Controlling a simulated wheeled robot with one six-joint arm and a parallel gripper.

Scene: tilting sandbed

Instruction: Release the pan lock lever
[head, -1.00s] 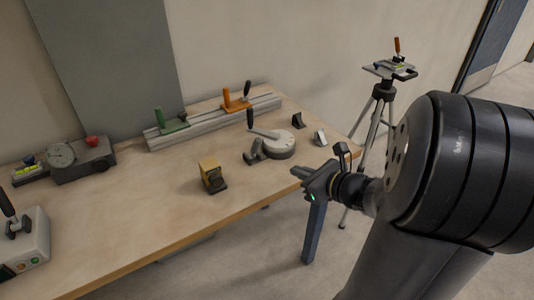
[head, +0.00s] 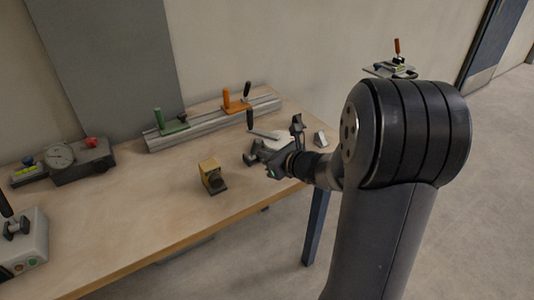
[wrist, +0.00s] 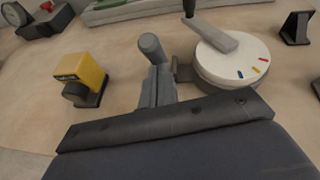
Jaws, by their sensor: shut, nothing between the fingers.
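A round white-topped turntable (wrist: 245,62) with coloured marks stands on the bench. A grey flat arm with a black upright handle (head: 250,119) lies across its top. A stubby grey lever (wrist: 151,47) with a rounded end sticks out beside the turntable's left side, and also shows in the head view (head: 251,157). I take this for the pan lock lever. My gripper (head: 270,174) is shut and empty, just in front of the turntable. In the wrist view its fingertips (wrist: 157,70) overlap the grey lever's lower part; I cannot tell whether they touch. My arm hides part of the turntable.
A yellow-and-black block (head: 211,175) stands left of my gripper. Behind is a metal rail (head: 211,127) with green and orange clamps. Small dark and grey wedges (head: 319,139) stand to the right. A tripod-top plate (head: 380,71) shows behind my arm. The bench's front middle is clear.

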